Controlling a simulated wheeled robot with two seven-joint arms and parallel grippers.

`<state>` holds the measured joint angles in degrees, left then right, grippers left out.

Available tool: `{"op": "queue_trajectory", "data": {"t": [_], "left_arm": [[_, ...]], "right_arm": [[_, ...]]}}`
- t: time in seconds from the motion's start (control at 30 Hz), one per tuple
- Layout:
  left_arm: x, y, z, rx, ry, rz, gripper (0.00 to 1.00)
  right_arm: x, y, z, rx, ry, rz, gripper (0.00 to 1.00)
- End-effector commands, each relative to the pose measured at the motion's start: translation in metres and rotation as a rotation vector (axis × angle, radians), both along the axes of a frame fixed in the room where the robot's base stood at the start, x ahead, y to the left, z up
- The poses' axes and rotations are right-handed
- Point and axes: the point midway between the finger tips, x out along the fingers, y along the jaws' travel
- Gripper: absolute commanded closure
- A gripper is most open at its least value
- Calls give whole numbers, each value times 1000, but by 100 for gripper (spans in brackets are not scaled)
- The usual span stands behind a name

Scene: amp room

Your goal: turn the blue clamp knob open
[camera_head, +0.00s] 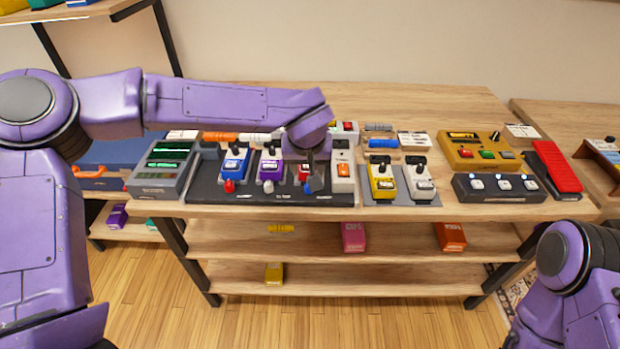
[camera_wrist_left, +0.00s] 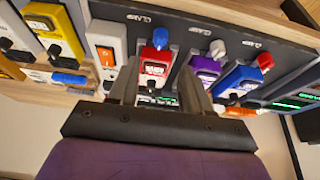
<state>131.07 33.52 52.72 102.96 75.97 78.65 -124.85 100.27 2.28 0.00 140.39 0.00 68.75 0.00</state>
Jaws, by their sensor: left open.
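The blue clamp knob (camera_wrist_left: 160,38) sits on the dark pedal board by a "CLAMP" label, at the end of the red pedal (camera_wrist_left: 156,66). In the head view the red pedal (camera_head: 305,172) is partly covered by my left gripper (camera_head: 312,181), and the knob is mostly hidden there. In the left wrist view my left gripper (camera_wrist_left: 159,72) is open and empty. Its fingers spread to either side of the red pedal, with the blue knob beyond the tips. I cannot tell how high they are above it. My right gripper is out of view.
A white knob (camera_head: 267,189) at the purple pedal (camera_head: 270,167) and a red knob (camera_head: 229,186) at the blue pedal (camera_head: 235,163) stand close by on the board (camera_head: 205,184). A white pedal with an orange block (camera_head: 343,171) stands right beside the red one.

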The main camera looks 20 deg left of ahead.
Motion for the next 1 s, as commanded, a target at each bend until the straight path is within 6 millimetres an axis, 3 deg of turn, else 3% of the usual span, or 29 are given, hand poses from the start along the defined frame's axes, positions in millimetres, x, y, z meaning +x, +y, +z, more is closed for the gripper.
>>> {"op": "queue_trajectory", "data": {"t": [0.2,0.33,0.5,0.73,0.87,0.9,1.0], "left_arm": [[18,5,-49,3,6,0,51],[26,7,-70,3,5,0,51],[31,10,-82,4,2,1,51],[31,10,-83,4,1,2,51],[31,11,-83,4,2,2,94],[31,11,-83,4,2,2,100],[31,11,-82,4,2,3,100]], "right_arm": [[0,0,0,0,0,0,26],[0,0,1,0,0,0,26],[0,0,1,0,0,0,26],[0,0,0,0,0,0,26],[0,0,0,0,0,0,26],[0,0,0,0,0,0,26],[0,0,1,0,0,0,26]]}}
